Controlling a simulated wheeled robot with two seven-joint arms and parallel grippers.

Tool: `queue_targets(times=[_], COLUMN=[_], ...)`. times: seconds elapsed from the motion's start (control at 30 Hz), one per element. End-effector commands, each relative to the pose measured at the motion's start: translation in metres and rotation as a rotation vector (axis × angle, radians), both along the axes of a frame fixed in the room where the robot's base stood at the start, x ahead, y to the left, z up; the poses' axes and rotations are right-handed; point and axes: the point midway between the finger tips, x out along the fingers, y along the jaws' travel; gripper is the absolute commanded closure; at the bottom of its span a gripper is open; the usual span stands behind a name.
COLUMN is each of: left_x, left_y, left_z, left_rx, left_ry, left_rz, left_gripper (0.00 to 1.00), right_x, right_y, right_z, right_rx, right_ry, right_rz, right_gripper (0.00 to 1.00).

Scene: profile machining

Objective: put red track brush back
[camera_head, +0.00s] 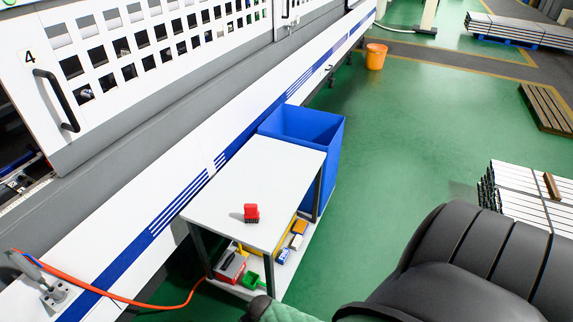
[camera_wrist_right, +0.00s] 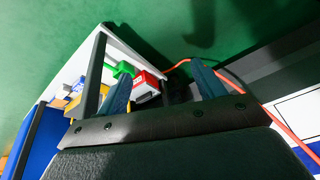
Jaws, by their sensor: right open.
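The red track brush (camera_head: 251,212) stands on the white top of a small cart (camera_head: 262,165), near its front edge, in the head view. Nothing is touching it. I cannot make it out in the right wrist view. My right gripper (camera_wrist_right: 163,86) is open, its two fingers wide apart with nothing held between them. Beyond the fingers, the cart's lower shelf shows with a red box (camera_wrist_right: 148,84) and a green item (camera_wrist_right: 122,69). The right fingertips cannot be made out in the head view. My left gripper is not in view.
The cart's lower shelf holds a red and grey box (camera_head: 230,267), a green item (camera_head: 253,281) and a yellow bin (camera_head: 284,237). A blue bin (camera_head: 327,135) stands behind the cart. The machine (camera_head: 120,180) lines the left, with an orange hose (camera_head: 130,299).

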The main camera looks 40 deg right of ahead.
Motion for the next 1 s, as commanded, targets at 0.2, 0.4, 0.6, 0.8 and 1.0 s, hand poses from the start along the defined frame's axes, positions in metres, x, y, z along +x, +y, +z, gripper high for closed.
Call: queue_targets(times=[0.2, 0.4, 0.6, 0.8, 1.0], left_x=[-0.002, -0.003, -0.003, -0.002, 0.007], left_y=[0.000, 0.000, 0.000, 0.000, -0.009], left_z=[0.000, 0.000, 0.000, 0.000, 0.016], left_rx=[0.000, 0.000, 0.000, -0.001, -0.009], left_ry=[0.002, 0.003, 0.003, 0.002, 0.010], left_rz=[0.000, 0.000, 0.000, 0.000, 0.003], left_gripper=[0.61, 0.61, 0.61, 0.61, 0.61], right_x=[-0.136, -0.216, -0.235, -0.235, -0.227], right_y=[0.017, 0.031, 0.035, 0.035, 0.043], right_z=[-0.113, -0.160, -0.170, -0.169, -0.154], right_rx=[-0.073, -0.105, -0.114, -0.114, -0.105], right_ry=[0.102, 0.154, 0.165, 0.165, 0.174], right_rz=[0.112, 0.193, 0.217, 0.216, 0.213], right_gripper=[0.31, 0.31, 0.31, 0.31, 0.31])
